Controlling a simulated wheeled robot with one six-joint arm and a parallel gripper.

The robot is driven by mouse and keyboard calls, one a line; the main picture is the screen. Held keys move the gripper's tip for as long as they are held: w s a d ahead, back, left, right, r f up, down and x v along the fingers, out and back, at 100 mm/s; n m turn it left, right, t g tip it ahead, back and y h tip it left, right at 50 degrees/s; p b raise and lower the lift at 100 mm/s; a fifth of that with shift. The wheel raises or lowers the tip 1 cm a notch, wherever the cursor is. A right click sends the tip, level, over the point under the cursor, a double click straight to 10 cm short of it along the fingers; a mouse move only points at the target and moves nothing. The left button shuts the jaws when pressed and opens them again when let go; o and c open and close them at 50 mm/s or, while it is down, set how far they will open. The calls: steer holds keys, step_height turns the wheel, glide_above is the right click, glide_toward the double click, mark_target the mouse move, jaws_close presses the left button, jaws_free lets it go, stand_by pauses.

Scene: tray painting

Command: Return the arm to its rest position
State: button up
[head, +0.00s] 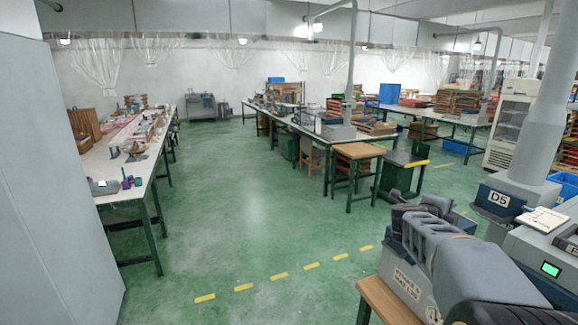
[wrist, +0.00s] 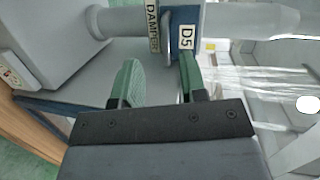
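In the wrist view the two green fingers of my gripper (wrist: 160,78) stand well apart with a gap between them. Nothing is held between them. A blue plate (wrist: 187,14) labelled D5 and DAMPER, with a grey handle (wrist: 168,38), lies just beyond the fingertips. I cannot tell whether the right finger touches it. In the head view my grey arm reaches in from the lower right corner. The D5 plate (head: 497,198) shows there at the foot of a thick grey duct (head: 533,135). My fingers are not clear in that view.
A grey labelled box (head: 405,275) stands by my arm on a wooden-topped bench (head: 385,300). A device with a green screen (head: 550,269) is at the right. A long worktable (head: 130,165) runs along the left. The green floor (head: 240,220) in the middle is clear.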

steer(key=w+a+f+n+t+y, duration=0.1)
steer(key=a+f+n+t+y, duration=0.1)
steer(key=a+f+n+y, duration=0.4)
steer(key=w+a+f+n+t+y, duration=0.1)
steer(key=a+n+t+y, duration=0.1)
steer(key=a+n+y, duration=0.65)
steer(key=s+a+f+n+g, duration=0.3)
steer(key=s+a+n, duration=0.2)
steer(key=s, duration=0.5)
steer(key=s+a+f+n+g, duration=0.3)
steer(key=s+a+n, duration=0.3)
steer(key=s+n, duration=0.4)
steer(key=shift+s+a+f+g+h, duration=0.2)
steer(key=shift+s+f+g+h, duration=0.25)
steer(key=shift+s+g, duration=0.2)
